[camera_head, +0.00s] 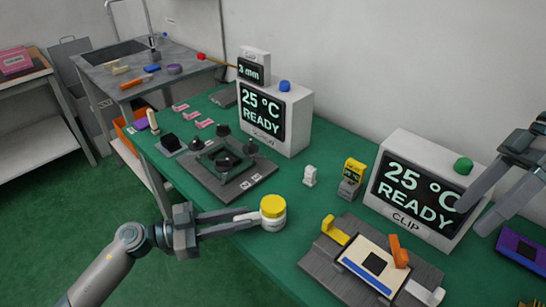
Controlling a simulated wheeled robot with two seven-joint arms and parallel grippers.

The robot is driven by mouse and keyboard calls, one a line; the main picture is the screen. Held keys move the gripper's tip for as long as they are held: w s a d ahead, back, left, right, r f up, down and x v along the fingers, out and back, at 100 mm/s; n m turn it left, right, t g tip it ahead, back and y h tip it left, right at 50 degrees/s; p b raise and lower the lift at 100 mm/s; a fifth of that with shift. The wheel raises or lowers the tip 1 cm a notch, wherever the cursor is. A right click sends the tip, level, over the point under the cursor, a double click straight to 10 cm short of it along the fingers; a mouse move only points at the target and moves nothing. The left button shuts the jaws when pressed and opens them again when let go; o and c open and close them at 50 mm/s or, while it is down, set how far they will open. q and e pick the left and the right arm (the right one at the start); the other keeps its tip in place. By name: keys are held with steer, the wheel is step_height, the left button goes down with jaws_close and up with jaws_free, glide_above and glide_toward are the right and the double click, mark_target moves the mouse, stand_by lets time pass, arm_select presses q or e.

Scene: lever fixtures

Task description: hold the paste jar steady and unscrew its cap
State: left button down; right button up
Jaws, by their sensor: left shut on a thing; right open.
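The paste jar (273,222) is a small white jar near the front edge of the green table. Its yellow cap (272,206) sits on top. The jar stands upright. My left gripper (257,219) reaches in from the left and is shut on the jar's side, below the cap. My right gripper (470,218) is open and empty at the far right, in front of the CLIP box, well away from the jar. Part of the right arm is cut off by the picture edge.
The CLIP display box (400,140) and the SCREW display box (303,112) stand at the back. A grey fixture (325,250) with a yellow lever and orange piece lies right of the jar. A dark fixture (205,178) lies behind it. A small white bottle (310,175) stands between.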

steer(key=w+a+r+n+t, duration=0.2)
steer(key=w+a+n, duration=0.3)
steer(key=w+a, duration=0.85)
steer(key=w+a+r+n+t+h, duration=0.1)
steer(key=w+a+r+n, duration=0.15)
steer(key=a, duration=0.95)
steer(key=w+a+r+n+t+h, duration=0.1)
steer(key=a+r+n+t, duration=0.2)
steer(key=a, duration=0.9)
step_height(320, 180, down, 9)
steer(key=s+d+m+g+h, duration=0.1)
steer(key=d+m+g+h, duration=0.1)
steer(key=h, duration=0.3)
steer(key=shift+s+d+f+g, duration=0.2)
steer(key=shift+s+d+g, duration=0.15)
steer(key=shift+g, duration=0.15)
steer(key=shift+f, duration=0.1)
